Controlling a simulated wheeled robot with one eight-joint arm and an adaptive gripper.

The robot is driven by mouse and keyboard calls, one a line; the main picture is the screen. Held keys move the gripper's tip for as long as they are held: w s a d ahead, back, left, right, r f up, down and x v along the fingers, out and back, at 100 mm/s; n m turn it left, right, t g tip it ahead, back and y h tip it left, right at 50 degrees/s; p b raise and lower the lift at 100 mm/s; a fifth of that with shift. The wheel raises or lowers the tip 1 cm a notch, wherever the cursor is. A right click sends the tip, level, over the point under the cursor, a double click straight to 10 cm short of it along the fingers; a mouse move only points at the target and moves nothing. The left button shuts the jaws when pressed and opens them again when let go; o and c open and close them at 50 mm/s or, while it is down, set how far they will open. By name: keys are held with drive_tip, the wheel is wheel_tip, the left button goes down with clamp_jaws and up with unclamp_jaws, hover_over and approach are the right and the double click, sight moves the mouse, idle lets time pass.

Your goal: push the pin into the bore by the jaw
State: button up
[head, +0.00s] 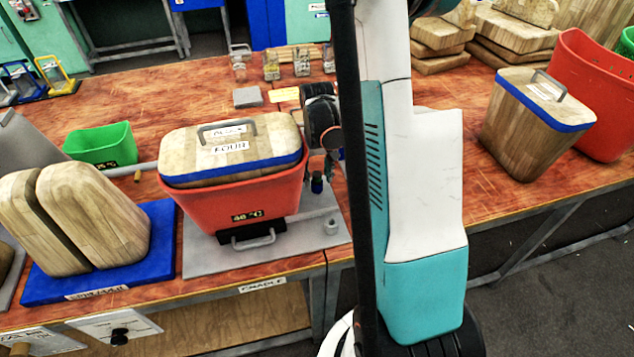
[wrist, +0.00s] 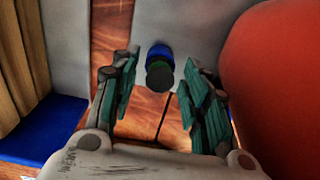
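A small pin-like part (wrist: 160,72) with a dark round end and green and blue bands shows in the wrist view against a grey surface. It appears as a small dark and blue piece (head: 317,185) beside the red tub in the head view. My gripper (wrist: 158,100) is open, its teal-padded fingers on either side of the part's image, with a gap on both sides. No contact shows. In the head view my arm hides much of this spot. I cannot make out the bore or identify the jaw for certain.
A red tub (head: 215,205) with a wooden, blue-edged lid stands on a grey plate (head: 205,262) close left of my gripper. A wooden former (head: 95,215) rests on a blue base at left. A green bin (head: 100,147) stands behind. Another wooden block (head: 530,125) stands right.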

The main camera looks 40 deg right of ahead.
sight(317, 173)
clamp_jaws()
drive_tip(key=shift+r+p, duration=1.3)
drive_tip(key=shift+r, duration=0.85)
drive_tip(key=shift+r+p, duration=1.2)
drive_tip(key=shift+r, duration=0.8)
